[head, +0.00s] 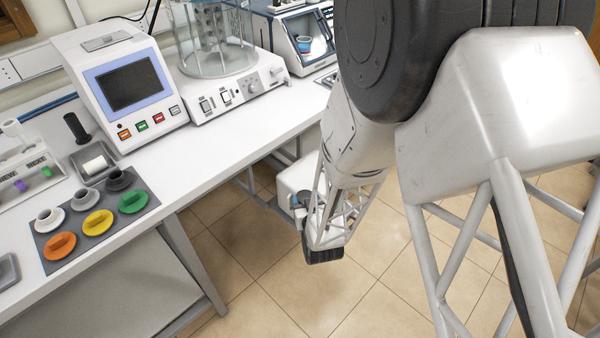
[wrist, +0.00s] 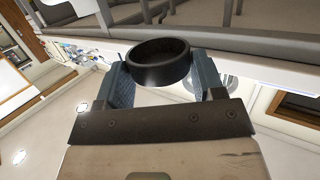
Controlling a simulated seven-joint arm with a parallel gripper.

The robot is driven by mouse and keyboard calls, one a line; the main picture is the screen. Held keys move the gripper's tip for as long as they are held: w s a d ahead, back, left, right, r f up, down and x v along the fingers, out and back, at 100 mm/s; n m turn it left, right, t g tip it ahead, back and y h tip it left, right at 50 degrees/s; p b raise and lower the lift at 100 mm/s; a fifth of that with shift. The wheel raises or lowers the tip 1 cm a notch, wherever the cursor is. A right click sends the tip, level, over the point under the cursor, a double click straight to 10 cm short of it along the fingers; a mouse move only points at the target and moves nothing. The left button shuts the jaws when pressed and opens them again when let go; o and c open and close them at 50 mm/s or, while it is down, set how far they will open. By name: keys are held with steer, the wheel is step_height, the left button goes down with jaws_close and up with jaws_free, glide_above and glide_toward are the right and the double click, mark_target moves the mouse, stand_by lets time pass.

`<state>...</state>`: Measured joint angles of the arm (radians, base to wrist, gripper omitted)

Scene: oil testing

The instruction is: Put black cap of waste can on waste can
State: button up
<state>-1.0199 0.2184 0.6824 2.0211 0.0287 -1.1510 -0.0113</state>
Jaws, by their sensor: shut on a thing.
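The black cap (wrist: 160,74) shows in the wrist view as a short, round, dark ring with its hollow side visible. My gripper (wrist: 162,84) is shut on it, with a blue-grey finger against each side. In the head view my arm reaches down past the front edge of the bench, over the floor, and the cap cannot be made out there. A white rounded body (head: 295,179) stands low beside my arm, partly hidden by it. I cannot tell whether it is the waste can.
The white bench (head: 200,150) runs along the left. On it are a grey mat (head: 75,223) with several coloured caps, an instrument with a screen (head: 125,88) and a glass-vessel apparatus (head: 215,45). Tiled floor (head: 270,300) lies open in front of the bench.

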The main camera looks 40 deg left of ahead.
glide_above(296, 179)
steer(key=shift+f, duration=0.75)
steer(key=shift+f, duration=0.15)
steer(key=shift+f, duration=1.65)
steer(key=shift+f, duration=0.15)
steer(key=shift+f, duration=0.2)
